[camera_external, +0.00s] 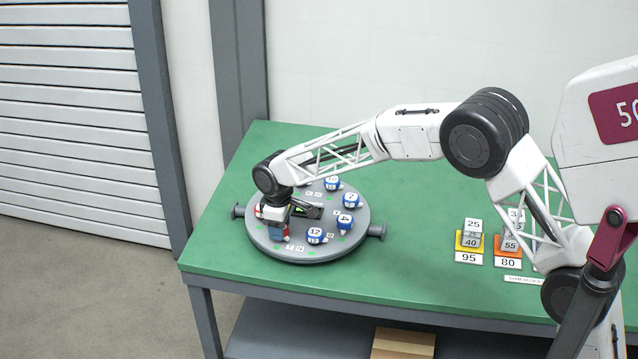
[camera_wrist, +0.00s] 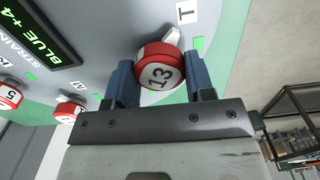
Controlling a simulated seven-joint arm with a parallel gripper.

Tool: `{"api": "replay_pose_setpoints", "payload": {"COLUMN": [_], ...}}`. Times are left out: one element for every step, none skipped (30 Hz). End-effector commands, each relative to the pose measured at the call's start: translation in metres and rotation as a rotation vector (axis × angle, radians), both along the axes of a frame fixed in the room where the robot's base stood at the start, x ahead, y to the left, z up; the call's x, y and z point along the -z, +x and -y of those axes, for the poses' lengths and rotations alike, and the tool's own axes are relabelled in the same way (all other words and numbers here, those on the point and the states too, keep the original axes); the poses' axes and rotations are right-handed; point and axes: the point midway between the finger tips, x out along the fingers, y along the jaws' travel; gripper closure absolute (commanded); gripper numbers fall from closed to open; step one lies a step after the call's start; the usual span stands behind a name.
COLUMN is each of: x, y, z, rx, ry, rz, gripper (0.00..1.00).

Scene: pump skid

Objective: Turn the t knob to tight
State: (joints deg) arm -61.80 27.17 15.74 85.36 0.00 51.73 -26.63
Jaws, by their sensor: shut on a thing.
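The knob by the T label (camera_wrist: 187,12) has a round face marked 13, a red rim and a white pointer. This knob (camera_wrist: 158,74) sits between the two blue fingers of my gripper (camera_wrist: 160,80), which is shut on its sides. The pointer is at the upper right of the knob, toward the T label, and a green mark (camera_wrist: 199,43) lies beside it. In the external view my gripper (camera_external: 275,222) points down at the front left of the round grey plate (camera_external: 328,250). It hides most of the held knob there.
Several other numbered knobs stand on the plate, including a blue one marked 12 (camera_external: 316,236) and a red one marked 5 (camera_wrist: 8,95). A dark display (camera_wrist: 42,30) reads "BLUE +4".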

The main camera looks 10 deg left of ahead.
Motion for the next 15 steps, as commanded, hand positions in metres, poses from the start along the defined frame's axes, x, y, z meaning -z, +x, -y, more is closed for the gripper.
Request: {"api": "replay_pose_setpoints", "payload": {"x": [-0.0007,-0.001,-0.0013,-0.0014,-0.0013,-0.0012,-0.0011,-0.0011,-0.0013,-0.0015,-0.0016,-0.0016,-0.0015,-0.0013,-0.0011], "y": [0.0002,0.0003,0.0004,0.0004,0.0004,0.0003,0.0003,0.0003,0.0004,0.0005,0.0005,0.0006,0.0006,0.0007,0.0007], "z": [-0.0003,-0.0004,-0.0005,-0.0005,-0.0004,-0.0002,-0.0001,-0.0001,-0.0001,-0.0002,-0.0003,-0.0003,-0.0004,-0.0003,-0.0003], "rx": [0.044,0.072,0.111,0.139,0.168,0.206,0.234,0.263,0.301,0.329,0.358,0.396,0.424,0.453,0.49], "ry": [0.001,0.001,0.002,0.002,0.002,0.001,0.001,0.001,0.001,0.002,0.002,0.002,0.002,0.001,0.001], "rz": [0.0,0.001,0.001,0.001,0.001,0.001,0.0,0.0,0.0,0.0,0.0,0.0,0.0,0.0,0.0], "gripper": [0.75,0.75,0.75,0.75,0.75,0.75,0.75,0.75,0.75,0.75,0.75,0.75,0.75,0.75,0.75]}}
